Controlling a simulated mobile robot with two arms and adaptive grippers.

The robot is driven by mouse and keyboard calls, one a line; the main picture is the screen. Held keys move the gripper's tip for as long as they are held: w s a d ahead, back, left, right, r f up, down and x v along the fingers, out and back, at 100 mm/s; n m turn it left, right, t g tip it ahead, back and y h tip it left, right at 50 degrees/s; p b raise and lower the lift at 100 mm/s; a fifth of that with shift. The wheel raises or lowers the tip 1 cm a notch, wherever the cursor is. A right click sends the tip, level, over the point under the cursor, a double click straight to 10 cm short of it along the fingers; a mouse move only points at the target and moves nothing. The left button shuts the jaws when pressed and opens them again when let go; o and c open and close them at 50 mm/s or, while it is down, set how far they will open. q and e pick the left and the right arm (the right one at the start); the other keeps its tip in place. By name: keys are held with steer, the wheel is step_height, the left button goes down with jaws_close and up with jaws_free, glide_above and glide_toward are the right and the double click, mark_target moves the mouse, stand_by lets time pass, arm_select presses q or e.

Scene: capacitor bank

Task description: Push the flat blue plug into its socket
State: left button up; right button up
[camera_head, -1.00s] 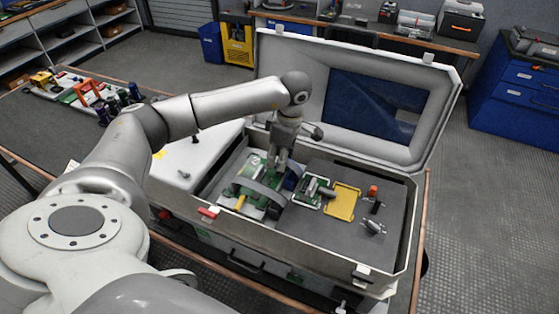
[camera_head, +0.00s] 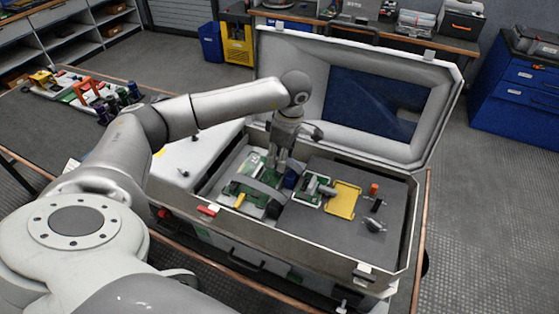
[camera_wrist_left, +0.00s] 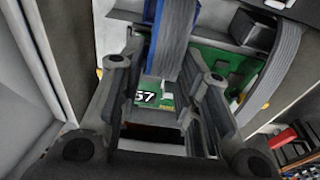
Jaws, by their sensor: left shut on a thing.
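My left gripper (camera_head: 277,165) points down into the open case over a green circuit board (camera_head: 252,188). The gripper is shut on the blue plug at the ribbon's end. The plug's body is mostly hidden by the fingers. A blue part (camera_head: 293,174) also shows just right of the fingers in the head view. The green board (camera_wrist_left: 153,93) lies behind the fingers with the marking "57". I cannot make out the socket. My right gripper is not in view.
A grey flat ribbon (camera_wrist_left: 285,65) arches over the board beside my gripper. The case's grey foam (camera_head: 330,222) holds a smaller green board (camera_head: 308,190), a yellow tray (camera_head: 343,200) and small connectors. The case walls and raised lid (camera_head: 440,110) surround the work area.

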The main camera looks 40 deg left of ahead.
arm_select(q)
steer(key=shift+f, duration=0.35)
steer(key=o, duration=1.1)
steer(key=shift+r, duration=0.1)
steer(key=r, duration=0.4)
steer(key=d+r, duration=0.1)
steer(key=r, duration=0.6)
steer(key=shift+w+d+r, duration=0.2)
steer(key=shift+d+r, duration=0.15)
steer(key=shift+d, duration=0.05)
